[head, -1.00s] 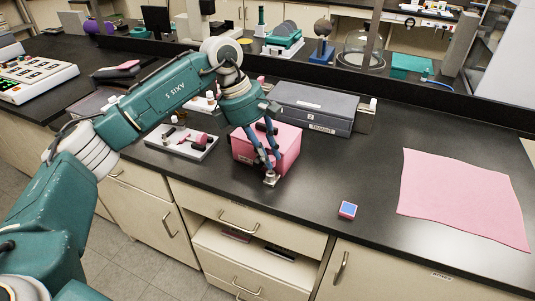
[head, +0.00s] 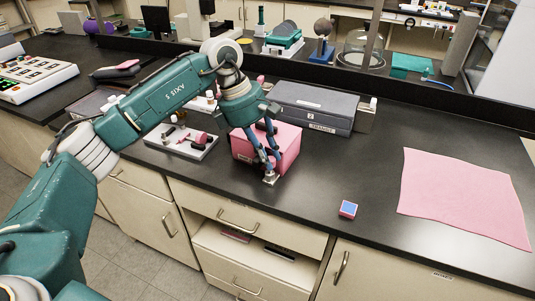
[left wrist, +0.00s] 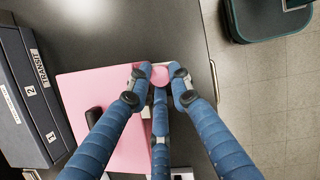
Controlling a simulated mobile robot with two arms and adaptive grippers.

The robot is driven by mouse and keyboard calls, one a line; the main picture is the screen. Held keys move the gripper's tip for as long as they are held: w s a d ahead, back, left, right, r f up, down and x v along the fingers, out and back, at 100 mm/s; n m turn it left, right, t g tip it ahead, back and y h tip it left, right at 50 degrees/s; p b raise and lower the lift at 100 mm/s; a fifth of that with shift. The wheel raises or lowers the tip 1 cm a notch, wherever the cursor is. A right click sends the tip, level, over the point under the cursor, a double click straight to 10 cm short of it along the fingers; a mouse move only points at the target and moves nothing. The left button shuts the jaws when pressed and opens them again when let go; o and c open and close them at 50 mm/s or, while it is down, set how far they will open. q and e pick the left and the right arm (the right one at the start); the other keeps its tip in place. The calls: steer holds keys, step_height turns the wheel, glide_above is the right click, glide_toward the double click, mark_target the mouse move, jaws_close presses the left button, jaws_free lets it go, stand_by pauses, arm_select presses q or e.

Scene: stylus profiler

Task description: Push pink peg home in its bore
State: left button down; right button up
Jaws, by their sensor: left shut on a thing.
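A pink box-shaped block (head: 287,146) stands on the dark bench near its front edge, with a dark handle on top. It also shows in the left wrist view (left wrist: 105,120). My left gripper (head: 269,178) reaches down over the block's front side. My right gripper is not in view.
A grey case (head: 310,108) stands behind the block. A white tray (head: 165,147) with black and pink parts lies to its left. A small blue-topped block (head: 348,209) and a pink cloth (head: 462,198) lie to the right. Bench between them is clear.

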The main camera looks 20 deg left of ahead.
arm_select(q)
steer(key=shift+f, duration=0.25)
steer(key=c, duration=1.5)
jaws_free()
steer(key=shift+s, duration=0.1)
steer(key=shift+c, duration=0.2)
steer(key=shift+o, duration=0.3)
steer(key=shift+a, duration=0.1)
steer(key=shift+r, duration=0.1)
steer(key=shift+v, duration=3.85)
